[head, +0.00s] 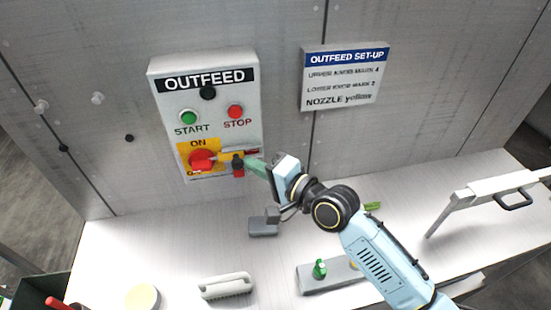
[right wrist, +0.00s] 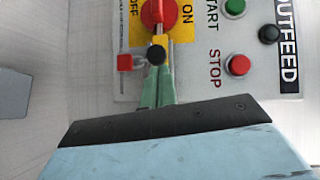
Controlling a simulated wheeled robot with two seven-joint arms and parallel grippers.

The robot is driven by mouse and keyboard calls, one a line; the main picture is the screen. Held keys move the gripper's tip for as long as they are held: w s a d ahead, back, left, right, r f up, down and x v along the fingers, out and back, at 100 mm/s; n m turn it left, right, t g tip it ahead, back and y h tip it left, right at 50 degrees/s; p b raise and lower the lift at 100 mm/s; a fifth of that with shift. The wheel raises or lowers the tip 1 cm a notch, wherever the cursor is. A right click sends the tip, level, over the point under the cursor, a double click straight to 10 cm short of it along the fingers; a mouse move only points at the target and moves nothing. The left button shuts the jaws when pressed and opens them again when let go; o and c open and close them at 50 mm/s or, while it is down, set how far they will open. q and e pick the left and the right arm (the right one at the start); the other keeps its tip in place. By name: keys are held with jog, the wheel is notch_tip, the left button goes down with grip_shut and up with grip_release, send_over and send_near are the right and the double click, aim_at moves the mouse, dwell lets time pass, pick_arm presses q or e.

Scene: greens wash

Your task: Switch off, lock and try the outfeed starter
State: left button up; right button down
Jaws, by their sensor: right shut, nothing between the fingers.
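The outfeed starter (head: 205,105) is a grey wall box with a green START button (head: 189,117), a red STOP button (head: 235,111) and a red rotary switch (head: 203,160) on a yellow ON/OFF plate. I cannot tell surely which mark the switch points to. A yellow tab (right wrist: 160,40) reaches from the switch toward my right gripper (head: 246,162). My right gripper is shut and empty, its green fingertips at a black round part (right wrist: 155,55) beside the tab. A small red block (right wrist: 125,62) sits beside this part; whether it is a lock is unclear. My left gripper is out of view.
A set-up sign (head: 345,77) hangs right of the starter. On the bench below lie a grey block (head: 263,227), a white brush (head: 226,287), a pale round disc (head: 142,297) and a grey base with a green knob (head: 320,268). A white barred frame (head: 490,188) stands right.

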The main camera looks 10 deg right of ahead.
jog(key=shift+s+a, duration=0.15)
jog(key=shift+a, duration=0.15)
jog(key=shift+d, duration=0.45)
jog(key=w+d+b+v, duration=0.1)
jog(key=d+v, duration=0.1)
jog(key=v, duration=1)
jog(key=shift+w+d+r+b, duration=0.15)
jog(key=shift+d+r+b, duration=0.05)
jog(key=shift+b, duration=0.15)
